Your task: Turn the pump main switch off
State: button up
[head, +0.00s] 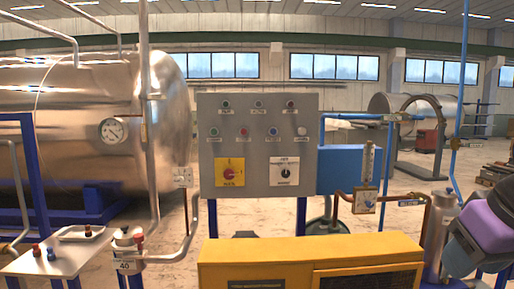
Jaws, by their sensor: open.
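A grey control panel (258,112) stands upright in the middle of the head view. At its lower left is a red rotary switch (229,173) on a yellow plate, which looks like a main switch; its label is too small to read for sure. At its lower right is a black rotary knob (286,173) on a white plate. I cannot tell the set position of either for certain. Nothing covers or touches the panel face. My gripper is not in view; only a purple and dark grey part of my arm shows at the right edge, away from the panel.
A yellow cabinet (255,250) stands low in front of the panel. A large steel tank (75,120) with a gauge and pipes fills the left. A blue box (346,169) and a valve with pipes (365,200) stand right of the panel. A small switch table (75,250) is at lower left.

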aim_at(229, 175)
jog(key=i+j+z, duration=0.2)
jog(key=i+j, duration=0.2)
jog(key=j, duration=0.25)
jog(key=i+j+z, duration=0.1)
jog(key=j, duration=0.25)
jog(key=i+j+z, duration=0.15)
jog(key=j, duration=0.2)
jog(key=i+j+z, duration=0.1)
jog(key=j, duration=0.25)
jog(key=i, duration=0.1)
